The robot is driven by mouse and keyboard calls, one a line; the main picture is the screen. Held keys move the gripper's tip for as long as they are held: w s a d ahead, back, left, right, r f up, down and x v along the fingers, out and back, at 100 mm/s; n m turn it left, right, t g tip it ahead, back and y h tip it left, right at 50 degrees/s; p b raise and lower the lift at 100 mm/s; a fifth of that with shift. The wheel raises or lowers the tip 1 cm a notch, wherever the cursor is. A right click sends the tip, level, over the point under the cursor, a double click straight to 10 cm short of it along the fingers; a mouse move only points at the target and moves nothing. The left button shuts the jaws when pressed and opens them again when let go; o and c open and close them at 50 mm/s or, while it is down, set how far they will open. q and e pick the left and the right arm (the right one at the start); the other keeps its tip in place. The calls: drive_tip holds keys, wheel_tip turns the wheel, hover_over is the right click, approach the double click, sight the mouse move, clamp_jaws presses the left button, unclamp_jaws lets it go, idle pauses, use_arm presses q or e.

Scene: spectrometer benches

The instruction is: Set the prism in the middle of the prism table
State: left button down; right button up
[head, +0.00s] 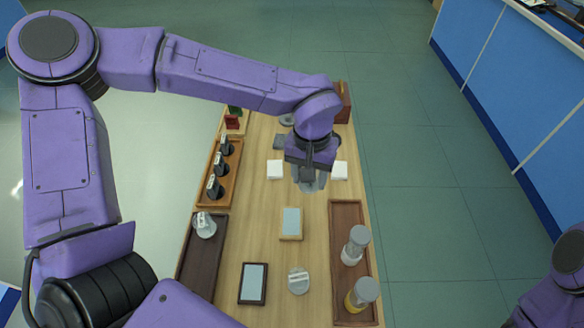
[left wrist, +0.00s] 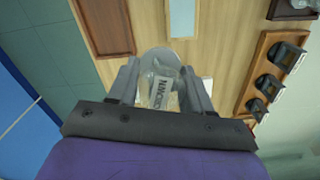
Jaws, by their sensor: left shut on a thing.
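My left gripper (head: 307,178) points down over the middle of the bench. It is shut on the prism (left wrist: 160,86), a clear block with dark lettering on a pale face, seen between the two fingers in the left wrist view. The round grey prism table (left wrist: 153,56) shows just beyond and around the prism. In the head view the gripper hides the prism and most of the table (head: 320,184). I cannot tell whether the prism touches the table top. My right gripper is out of view.
White blocks (head: 274,169) (head: 340,170) flank the gripper closely. A wooden tray with black pieces (head: 236,172) and a dark tray (head: 200,262) lie left. A brown tray (head: 345,217) with two jars lies front right. A framed plate (head: 291,223) lies in front.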

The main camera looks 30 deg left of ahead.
use_arm(q)
drive_tip(key=s+d+n+b, duration=0.2)
drive_tip(key=s+d, duration=0.1)
drive_tip(key=s, duration=0.3)
drive_tip(key=n+p, duration=0.1)
drive_tip(key=p, duration=0.1)
hover_over(291, 196)
drive_tip(key=d, duration=0.1)
drive_tip(key=f, duration=0.7)
drive_tip(key=shift+s+f, duration=0.35)
drive_tip(key=shift+f, duration=0.05)
drive_tip(key=shift+a+f, duration=0.2)
drive_tip(key=f, duration=0.3)
drive_tip(key=w+f, duration=0.1)
drive_tip(key=shift+a+f, duration=0.3)
drive_tip(key=shift+a, duration=0.05)
drive_tip(key=shift+s+r, duration=0.1)
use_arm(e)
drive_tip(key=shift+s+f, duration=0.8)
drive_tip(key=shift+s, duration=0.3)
